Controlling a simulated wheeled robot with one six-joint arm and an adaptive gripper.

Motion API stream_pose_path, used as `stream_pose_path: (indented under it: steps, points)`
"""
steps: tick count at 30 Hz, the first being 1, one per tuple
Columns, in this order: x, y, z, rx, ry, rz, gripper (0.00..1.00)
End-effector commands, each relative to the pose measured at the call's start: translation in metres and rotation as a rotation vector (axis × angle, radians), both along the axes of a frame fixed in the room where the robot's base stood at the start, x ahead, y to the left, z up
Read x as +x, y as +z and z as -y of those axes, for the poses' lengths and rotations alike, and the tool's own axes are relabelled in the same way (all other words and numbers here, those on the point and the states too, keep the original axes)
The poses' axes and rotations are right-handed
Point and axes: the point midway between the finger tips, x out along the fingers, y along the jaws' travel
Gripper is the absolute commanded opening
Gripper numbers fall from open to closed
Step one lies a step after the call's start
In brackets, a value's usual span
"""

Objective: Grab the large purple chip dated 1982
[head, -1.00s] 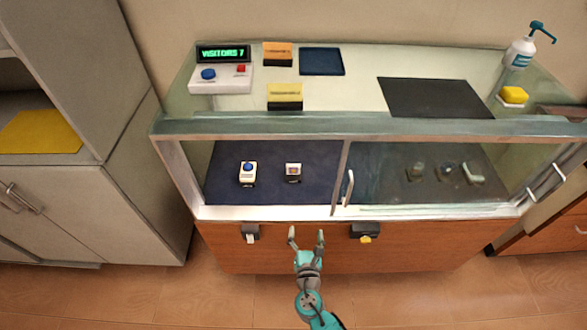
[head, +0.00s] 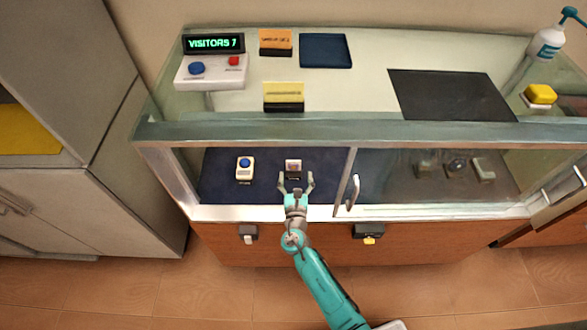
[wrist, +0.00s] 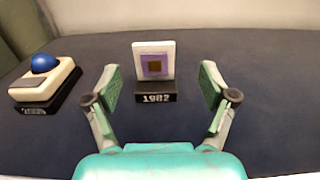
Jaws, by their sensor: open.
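The large purple chip (wrist: 155,66) is a white square with a purple field and a dark gold centre. It stands upright on a black block marked 1982 (wrist: 156,98) on the dark blue floor of the display case. In the head view the chip (head: 293,165) is in the left half of the case. My gripper (wrist: 158,85) is open, with its fingers apart on the left and right of the chip and its block, nearer the camera. In the head view my gripper (head: 296,181) reaches in through the open left front. Nothing is between the fingertips that touches them.
A trackball device with a blue ball (wrist: 45,64) stands on a black block left of my gripper. The glass door with its handle (head: 353,191) covers the right half, where several small items sit. The glass top shelf (head: 350,130) is above.

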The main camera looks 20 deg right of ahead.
Motion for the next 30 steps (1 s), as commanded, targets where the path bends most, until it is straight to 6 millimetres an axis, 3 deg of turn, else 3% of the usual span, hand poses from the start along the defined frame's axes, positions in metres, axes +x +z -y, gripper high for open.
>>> stream_pose_path:
  steps: [7, 18, 26, 27, 30]
  points:
    - [0.015, -0.001, 0.003, 0.001, 0.0, -0.001, 0.83]
    - [0.057, -0.005, 0.011, 0.001, -0.001, -0.001, 0.83]
    - [0.06, -0.006, 0.011, 0.0, 0.001, -0.001, 0.83]
    - [0.06, -0.005, 0.011, 0.0, 0.001, -0.001, 0.81]
    - [0.06, -0.005, 0.011, 0.001, 0.001, -0.001, 0.56]
